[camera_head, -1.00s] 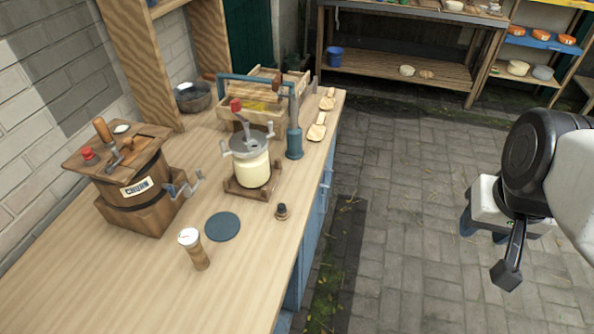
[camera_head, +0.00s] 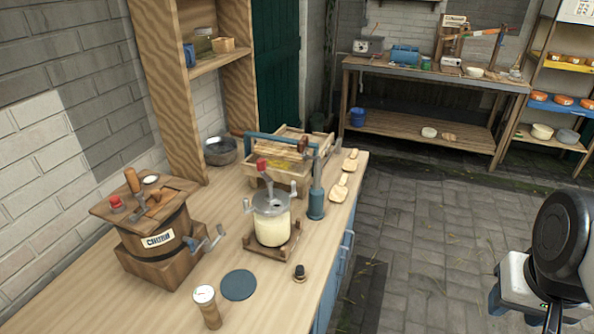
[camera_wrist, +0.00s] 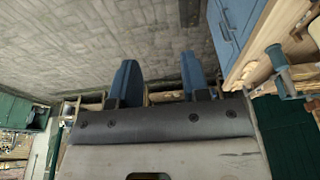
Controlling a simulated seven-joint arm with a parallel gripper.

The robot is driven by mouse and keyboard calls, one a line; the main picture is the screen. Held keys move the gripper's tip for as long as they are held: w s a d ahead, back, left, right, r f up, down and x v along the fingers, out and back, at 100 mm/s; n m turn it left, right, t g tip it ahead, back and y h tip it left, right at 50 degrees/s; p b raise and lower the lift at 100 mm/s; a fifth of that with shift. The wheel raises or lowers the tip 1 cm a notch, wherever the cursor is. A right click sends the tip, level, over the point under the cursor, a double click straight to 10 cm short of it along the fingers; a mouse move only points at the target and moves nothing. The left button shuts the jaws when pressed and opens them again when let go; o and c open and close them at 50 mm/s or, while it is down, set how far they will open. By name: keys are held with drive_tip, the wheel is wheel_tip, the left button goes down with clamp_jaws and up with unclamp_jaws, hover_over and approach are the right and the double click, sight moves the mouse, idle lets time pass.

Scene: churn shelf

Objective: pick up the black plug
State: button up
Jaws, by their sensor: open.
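My gripper (camera_head: 522,312) is at the lower right of the head view, well away from the counter over the paved floor. In the wrist view my gripper (camera_wrist: 160,78) shows two blue fingers spread apart with nothing between them. I cannot make out the plug in the wrist view.
A wooden churn (camera_head: 160,248) and a wooden shaker (camera_head: 208,310) stand to the left. The paving right of the counter is clear.

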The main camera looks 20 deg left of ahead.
drive_tip(key=shift+o, duration=0.3)
drive_tip(key=shift+o, duration=0.5)
drive_tip(key=shift+w+a, duration=0.1)
drive_tip(key=w+a+f+n+y, duration=0.1)
drive_tip(key=w+a+f+n, duration=0.35)
drive_tip(key=w+a, duration=0.75)
drive_tip(key=a+f+n, duration=0.1)
drive_tip(key=a+f, duration=0.2)
drive_tip(key=a, duration=0.5)
drive_tip(key=a+f+n+g, duration=0.1)
drive_tip(key=a+f, duration=0.3)
drive_tip(key=a, duration=0.4)
drive_tip(key=a+f+n, duration=0.2)
drive_tip(key=a+f, duration=0.2)
drive_tip(key=a, duration=0.4)
drive_tip(key=shift+s+n, duration=0.15)
drive_tip(key=shift+n, duration=0.2)
